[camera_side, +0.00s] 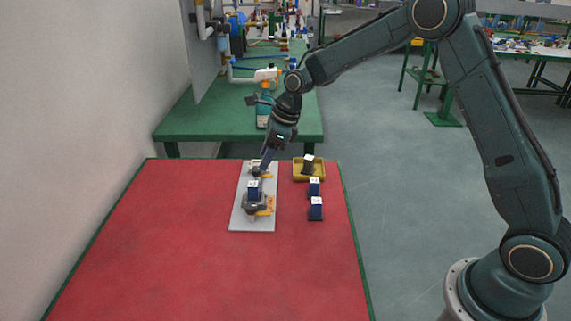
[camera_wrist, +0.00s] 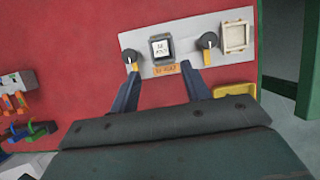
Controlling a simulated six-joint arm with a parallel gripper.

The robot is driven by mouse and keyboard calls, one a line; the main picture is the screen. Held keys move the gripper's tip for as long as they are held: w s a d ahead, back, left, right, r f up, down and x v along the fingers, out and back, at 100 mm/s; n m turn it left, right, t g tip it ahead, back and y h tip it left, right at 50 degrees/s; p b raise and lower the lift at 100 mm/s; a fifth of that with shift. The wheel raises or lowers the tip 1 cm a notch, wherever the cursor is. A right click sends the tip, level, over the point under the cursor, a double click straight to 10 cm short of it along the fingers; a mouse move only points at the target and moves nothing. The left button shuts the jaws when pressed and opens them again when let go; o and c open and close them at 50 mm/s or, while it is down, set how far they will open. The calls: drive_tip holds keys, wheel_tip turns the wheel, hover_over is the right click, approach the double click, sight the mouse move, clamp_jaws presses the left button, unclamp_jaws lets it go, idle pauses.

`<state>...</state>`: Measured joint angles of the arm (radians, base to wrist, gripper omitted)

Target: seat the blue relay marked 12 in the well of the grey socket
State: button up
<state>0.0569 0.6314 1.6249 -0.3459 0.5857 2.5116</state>
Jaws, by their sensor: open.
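A dark blue relay with a white top (camera_side: 253,187) stands upright at the grey socket (camera_side: 250,201) on the pale plate. The same relay's labelled top shows in the wrist view (camera_wrist: 161,47); I cannot read a 12 on it. How deep it sits in the well cannot be told. My gripper (camera_side: 262,168) is over the far part of the plate in the side view. In the wrist view its two fingers (camera_wrist: 160,84) are spread apart with nothing between them, pointing toward the plate, apart from the relay.
The pale plate (camera_side: 239,218) also carries two dark knobs (camera_wrist: 130,57) (camera_wrist: 207,42) and a pale square frame (camera_wrist: 235,37). A yellow tray (camera_side: 299,177) holds another relay (camera_side: 308,163). The red table (camera_side: 180,250) is clear at left and front.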

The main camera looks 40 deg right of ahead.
drive_tip(key=s+d+r+n+t+h, duration=0.1)
drive_tip(key=s+d+r+n+h, duration=0.1)
drive_tip(key=s+r+n, duration=1.3)
drive_tip(key=s+d+r+n+t+h, duration=0.1)
drive_tip(key=s+n, duration=1)
drive_tip(key=s, duration=1.1)
drive_tip(key=shift+s+d+r+n, duration=0.25)
drive_tip(key=shift+d+n, duration=0.15)
drive_tip(key=shift+d, duration=0.4)
drive_tip(key=shift+o, duration=0.3)
drive_tip(key=shift+w, duration=0.15)
